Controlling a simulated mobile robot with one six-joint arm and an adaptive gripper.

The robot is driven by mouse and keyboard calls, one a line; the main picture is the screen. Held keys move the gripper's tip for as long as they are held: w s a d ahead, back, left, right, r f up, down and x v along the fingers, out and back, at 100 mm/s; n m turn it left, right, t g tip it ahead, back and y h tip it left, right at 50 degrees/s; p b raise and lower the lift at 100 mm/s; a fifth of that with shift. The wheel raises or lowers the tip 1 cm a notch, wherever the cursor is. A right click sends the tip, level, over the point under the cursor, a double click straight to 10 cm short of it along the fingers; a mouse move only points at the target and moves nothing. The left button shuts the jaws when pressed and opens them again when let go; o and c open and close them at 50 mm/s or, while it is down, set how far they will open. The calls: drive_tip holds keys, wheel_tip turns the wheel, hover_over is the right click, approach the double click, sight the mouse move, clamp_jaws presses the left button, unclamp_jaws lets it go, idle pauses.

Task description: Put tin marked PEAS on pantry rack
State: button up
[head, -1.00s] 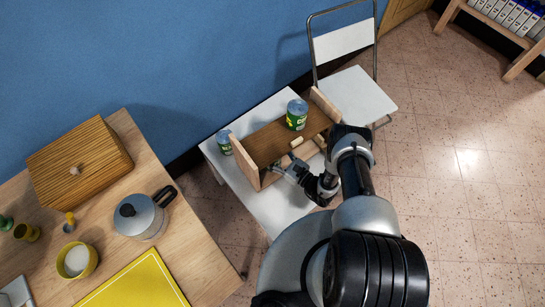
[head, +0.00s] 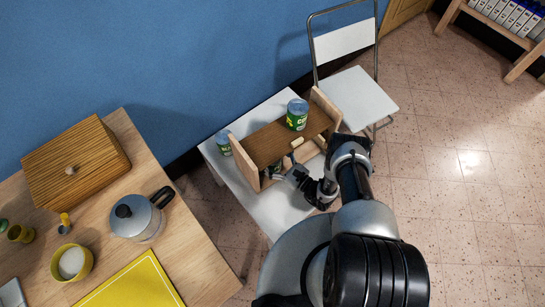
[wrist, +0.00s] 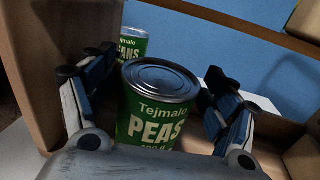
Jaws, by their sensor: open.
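The green tin marked PEAS (wrist: 158,115) stands upright between the fingers of my gripper (wrist: 162,85) in the wrist view. The fingers are open, one on each side of it, and the tin's lower part is hidden. In the head view the tin shows only partly (head: 275,170), under the upper board of the wooden pantry rack (head: 277,143). My gripper (head: 291,176) is at the rack's front, near the left side panel. The rack's side panel (wrist: 22,75) is left of the fingers in the wrist view.
A green tin (head: 297,115), its lettering partly legible, stands on the rack's upper board. Another tin (head: 223,143) stands behind the rack's left end; in the wrist view it reads "ANS" (wrist: 133,45). A white table (head: 280,212) holds the rack. A white chair (head: 360,97) stands right.

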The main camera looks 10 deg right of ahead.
drive_tip(key=v, duration=1.2)
idle(0.5)
